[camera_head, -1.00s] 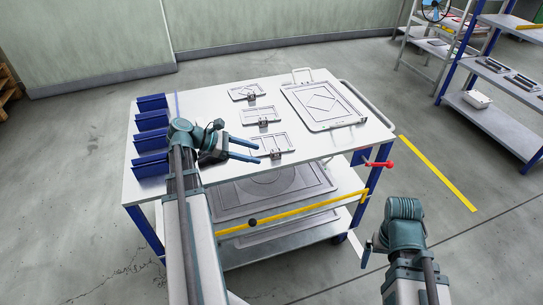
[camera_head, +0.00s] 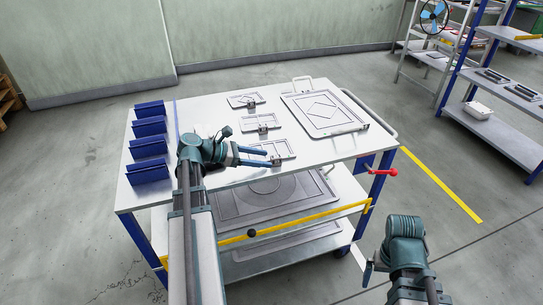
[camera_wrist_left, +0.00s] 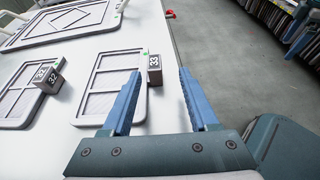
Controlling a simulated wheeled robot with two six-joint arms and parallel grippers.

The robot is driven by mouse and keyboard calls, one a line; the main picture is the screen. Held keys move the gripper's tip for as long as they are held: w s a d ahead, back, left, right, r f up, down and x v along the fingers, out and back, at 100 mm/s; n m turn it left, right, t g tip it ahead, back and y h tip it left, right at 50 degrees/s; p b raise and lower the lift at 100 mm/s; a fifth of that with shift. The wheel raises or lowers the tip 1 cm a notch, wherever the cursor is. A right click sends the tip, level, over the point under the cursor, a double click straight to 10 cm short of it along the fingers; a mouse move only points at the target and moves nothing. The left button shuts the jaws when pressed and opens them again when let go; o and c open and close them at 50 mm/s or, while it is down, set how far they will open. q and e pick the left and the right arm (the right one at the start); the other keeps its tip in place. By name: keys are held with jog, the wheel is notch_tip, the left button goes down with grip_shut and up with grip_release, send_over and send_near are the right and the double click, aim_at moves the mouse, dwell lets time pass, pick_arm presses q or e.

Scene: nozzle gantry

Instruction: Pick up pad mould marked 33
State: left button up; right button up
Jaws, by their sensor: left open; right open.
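The pad mould marked 33 (camera_head: 278,148) is the flat grey framed plate nearest the front edge of the cart top. In the left wrist view the mould (camera_wrist_left: 97,80) lies flat, with its dark block marked 33 (camera_wrist_left: 154,68) at the edge. My left gripper (camera_head: 267,157) is open and empty at this mould. In the left wrist view its fingers (camera_wrist_left: 160,74) point towards the block, which shows between their tips; I cannot tell whether they touch anything. My right gripper (camera_head: 368,272) is open, low in front of the cart, partly hidden by its wrist.
The mould marked 32 (camera_wrist_left: 22,98) lies beside it; another small mould (camera_head: 245,99) lies further back. A large framed plate (camera_head: 325,112) is at right. A red handle (camera_head: 384,172) sticks out at the cart's right front.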

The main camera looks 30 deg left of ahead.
aim_at(273, 157)
pick_arm(q)
jog(key=shift+w+d+f, duration=0.1)
jog(key=shift+w+d, duration=0.05)
jog(key=x, duration=0.2)
jog(key=b+x, duration=0.1)
jog(key=x, duration=0.2)
jog(key=shift+w+b, duration=0.3)
jog(key=shift+w, duration=0.05)
jog(key=shift+a+r, duration=0.2)
jog(key=shift+c, duration=0.2)
grip_shut()
dwell(0.8)
